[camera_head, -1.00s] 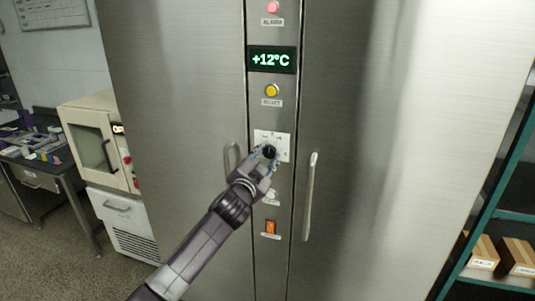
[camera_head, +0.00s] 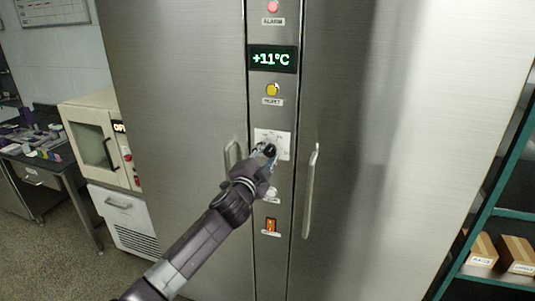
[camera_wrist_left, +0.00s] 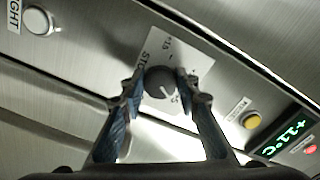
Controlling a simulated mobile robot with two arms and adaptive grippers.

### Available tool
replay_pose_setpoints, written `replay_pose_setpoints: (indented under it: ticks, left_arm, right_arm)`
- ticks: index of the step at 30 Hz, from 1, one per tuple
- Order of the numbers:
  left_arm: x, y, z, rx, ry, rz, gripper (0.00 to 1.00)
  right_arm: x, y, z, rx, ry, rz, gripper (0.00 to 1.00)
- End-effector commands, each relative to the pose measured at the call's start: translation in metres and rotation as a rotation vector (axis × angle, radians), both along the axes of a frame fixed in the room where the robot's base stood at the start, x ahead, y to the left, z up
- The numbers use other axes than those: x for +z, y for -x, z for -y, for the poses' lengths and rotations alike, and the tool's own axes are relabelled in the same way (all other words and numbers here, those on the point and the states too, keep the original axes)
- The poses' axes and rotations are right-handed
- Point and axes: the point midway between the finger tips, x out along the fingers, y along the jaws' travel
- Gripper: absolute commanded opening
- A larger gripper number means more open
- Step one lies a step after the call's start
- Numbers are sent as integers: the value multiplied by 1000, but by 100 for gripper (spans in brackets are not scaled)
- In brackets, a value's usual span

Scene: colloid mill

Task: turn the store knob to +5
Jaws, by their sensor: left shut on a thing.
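The store knob (camera_head: 269,150) is a black round knob on a white dial plate (camera_head: 284,139) in the middle strip of a steel cabinet. In the left wrist view the knob (camera_wrist_left: 159,83) sits between the two fingers of my left gripper (camera_wrist_left: 160,90), with part of the dial's print showing, including "+15". My left gripper (camera_head: 264,153) is shut on the knob. The display (camera_head: 272,59) above reads +11°C; it also shows in the left wrist view (camera_wrist_left: 286,134). My right gripper is not in view.
A yellow button (camera_head: 272,90) and a red alarm lamp (camera_head: 272,7) sit above the dial; an orange switch (camera_head: 271,225) sits below. Door handles (camera_head: 311,190) stand out on both sides of the strip. Shelves with boxes (camera_head: 481,249) are at right.

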Motion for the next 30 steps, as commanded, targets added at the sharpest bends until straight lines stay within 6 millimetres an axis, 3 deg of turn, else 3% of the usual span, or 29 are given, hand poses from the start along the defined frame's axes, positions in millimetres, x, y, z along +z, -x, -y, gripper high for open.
replay_pose_setpoints:
  ticks: [4, 5, 9, 20, 30]
  left_arm:
    - [-1, 0, 0, -1, 0, -2, 5]
    - [-1, 0, 0, -1, 0, -2, 32]
    - [-1, 0, 0, -1, 1, -2, 47]
    - [-1, 2, -1, 0, 3, -2, 47]
    - [-2, 39, -13, 0, 2, -1, 47]
  right_arm:
    - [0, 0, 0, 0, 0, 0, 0]
    - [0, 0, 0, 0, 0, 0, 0]
    - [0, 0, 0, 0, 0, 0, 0]
    - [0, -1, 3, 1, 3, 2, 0]
    - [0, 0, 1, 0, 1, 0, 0]
